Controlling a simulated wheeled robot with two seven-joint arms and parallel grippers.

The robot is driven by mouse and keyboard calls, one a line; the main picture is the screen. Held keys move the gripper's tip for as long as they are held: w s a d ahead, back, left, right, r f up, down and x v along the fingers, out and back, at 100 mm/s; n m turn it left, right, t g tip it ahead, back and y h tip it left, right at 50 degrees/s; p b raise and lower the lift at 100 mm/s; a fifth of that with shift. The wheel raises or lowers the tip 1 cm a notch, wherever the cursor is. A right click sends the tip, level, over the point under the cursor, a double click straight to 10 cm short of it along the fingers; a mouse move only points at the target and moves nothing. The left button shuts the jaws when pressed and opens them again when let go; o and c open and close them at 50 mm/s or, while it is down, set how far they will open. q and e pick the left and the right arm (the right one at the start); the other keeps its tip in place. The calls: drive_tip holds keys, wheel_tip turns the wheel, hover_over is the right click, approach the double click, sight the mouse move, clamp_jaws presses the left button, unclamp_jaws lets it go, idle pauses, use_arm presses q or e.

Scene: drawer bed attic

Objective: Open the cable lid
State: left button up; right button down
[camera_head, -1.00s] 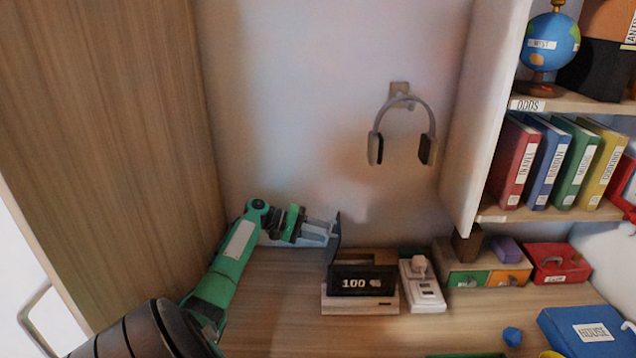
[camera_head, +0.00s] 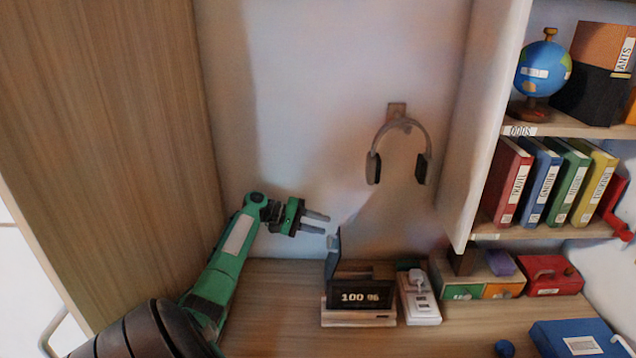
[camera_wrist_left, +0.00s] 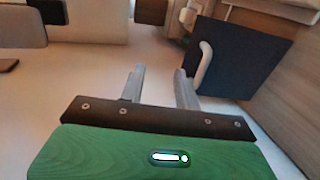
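The cable lid (camera_head: 333,254) is a thin dark panel standing upright at the left side of a box (camera_head: 359,316) with a "100 %" display (camera_head: 360,297). In the left wrist view the lid (camera_wrist_left: 240,62) is a dark square with a pale curved handle (camera_wrist_left: 205,64). My left gripper (camera_head: 326,224) is just above and left of the lid's top edge in the head view. In the wrist view my left gripper (camera_wrist_left: 160,86) has its two fingers apart with nothing between them; the handle lies just right of them. My right gripper is not in view.
A white power strip (camera_head: 419,302) with a plug stands right of the box. Small drawers (camera_head: 480,280) and a red box (camera_head: 553,275) are farther right. Headphones (camera_head: 424,165) hang on the wall above. A tall wooden panel (camera_head: 120,150) bounds the left.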

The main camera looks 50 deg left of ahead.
use_arm(q)
wheel_tip(320, 180, up, 12)
drive_tip(key=p, duration=0.8)
drive_tip(key=shift+d, duration=0.15)
